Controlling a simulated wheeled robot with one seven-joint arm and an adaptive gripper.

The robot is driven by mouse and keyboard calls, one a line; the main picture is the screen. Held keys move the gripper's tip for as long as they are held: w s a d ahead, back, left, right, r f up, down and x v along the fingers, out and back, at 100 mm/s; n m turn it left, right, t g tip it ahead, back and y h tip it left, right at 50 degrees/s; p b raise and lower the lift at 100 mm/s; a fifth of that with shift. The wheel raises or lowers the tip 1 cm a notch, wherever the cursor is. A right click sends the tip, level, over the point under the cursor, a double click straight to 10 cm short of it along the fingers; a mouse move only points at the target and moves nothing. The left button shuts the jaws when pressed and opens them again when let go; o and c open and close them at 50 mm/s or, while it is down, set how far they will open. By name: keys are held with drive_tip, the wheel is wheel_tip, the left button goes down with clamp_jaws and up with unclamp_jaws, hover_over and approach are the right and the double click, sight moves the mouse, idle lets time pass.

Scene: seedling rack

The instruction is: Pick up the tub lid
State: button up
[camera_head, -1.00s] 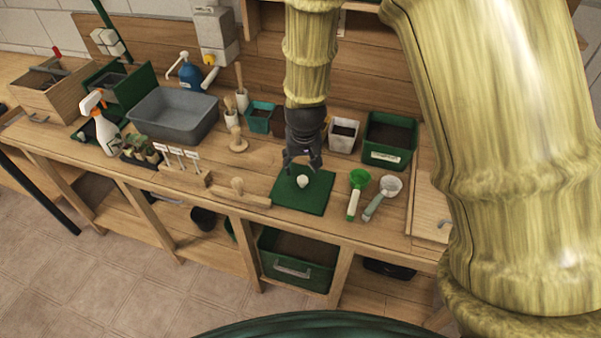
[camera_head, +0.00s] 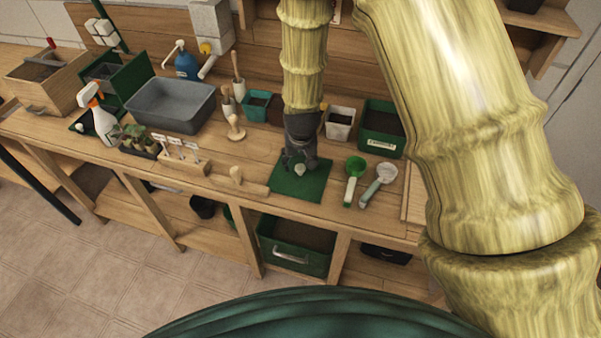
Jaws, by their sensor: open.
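The tub lid (camera_head: 311,188) looks like a flat dark green square with a small pale round knob (camera_head: 300,170) on top. It lies on the wooden bench near the front edge, in the middle of the view. My gripper (camera_head: 300,168) points down over the lid with its black fingers open. The knob shows between or just in front of the fingertips; I cannot tell the exact depth or any contact. The gripper hides part of the lid's back side.
A green scoop (camera_head: 354,181) and a grey-handled scoop (camera_head: 377,185) lie right of the lid. A dark green tub (camera_head: 381,147) and a white pot (camera_head: 339,124) stand behind. A wooden piece with a knob (camera_head: 236,176) lies left. A grey basin (camera_head: 171,107) stands farther left.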

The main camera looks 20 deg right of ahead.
sight(300, 167)
drive_tip(key=shift+d+f+p, duration=0.1)
drive_tip(key=shift+f+p, duration=0.6)
drive_tip(key=shift+f, duration=0.25)
drive_tip(key=shift+p+x, duration=0.4)
drive_tip(key=shift+x, duration=0.9)
drive_tip(key=shift+c, duration=0.4)
drive_tip(key=c, duration=1)
